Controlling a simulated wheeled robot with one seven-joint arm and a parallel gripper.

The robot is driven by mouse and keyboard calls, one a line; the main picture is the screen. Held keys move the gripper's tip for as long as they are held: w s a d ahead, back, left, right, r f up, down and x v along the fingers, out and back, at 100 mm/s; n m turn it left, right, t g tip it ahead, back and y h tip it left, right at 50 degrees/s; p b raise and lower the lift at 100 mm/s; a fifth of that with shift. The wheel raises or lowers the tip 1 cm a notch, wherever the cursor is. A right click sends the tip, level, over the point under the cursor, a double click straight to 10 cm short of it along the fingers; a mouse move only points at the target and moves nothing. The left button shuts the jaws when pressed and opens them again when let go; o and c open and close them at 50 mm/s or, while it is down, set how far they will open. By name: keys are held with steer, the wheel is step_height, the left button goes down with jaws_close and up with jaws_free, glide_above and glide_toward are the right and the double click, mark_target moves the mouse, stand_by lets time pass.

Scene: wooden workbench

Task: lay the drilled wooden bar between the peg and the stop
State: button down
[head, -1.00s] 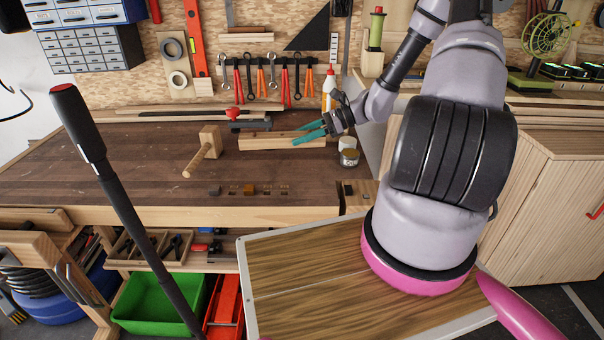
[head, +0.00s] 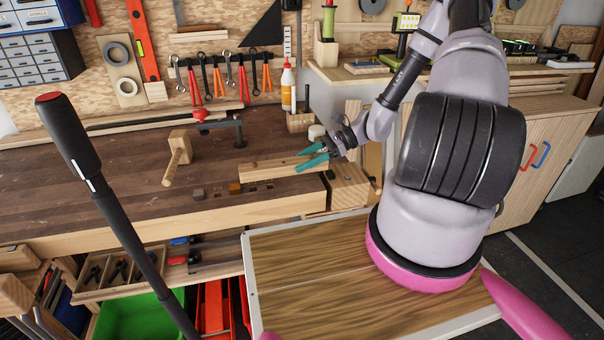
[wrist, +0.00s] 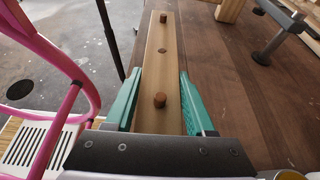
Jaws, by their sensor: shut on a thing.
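The drilled wooden bar (head: 262,170) is long and pale. It is over the front right part of the workbench, near the front edge. My gripper (head: 303,161) has teal fingers and is shut on the bar near its right end. In the wrist view the bar (wrist: 152,76) runs away from me between the fingers, with several brown round pegs or holes along it. I cannot tell how high it is above the bench. A dark small block (head: 197,194) and an orange-brown small block (head: 235,187) stand by the front edge; which is the peg or the stop is unclear.
A wooden mallet (head: 179,150) lies left of the bar. A dark clamp with a red knob (head: 200,116) is behind it. A glue bottle (head: 288,88) and a white-topped jar (head: 316,131) stand at the back right.

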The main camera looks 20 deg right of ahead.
mark_target(303, 172)
steer(key=shift+f, duration=1.95)
steer(key=shift+f, duration=0.15)
steer(key=shift+c, duration=1.2)
jaws_free()
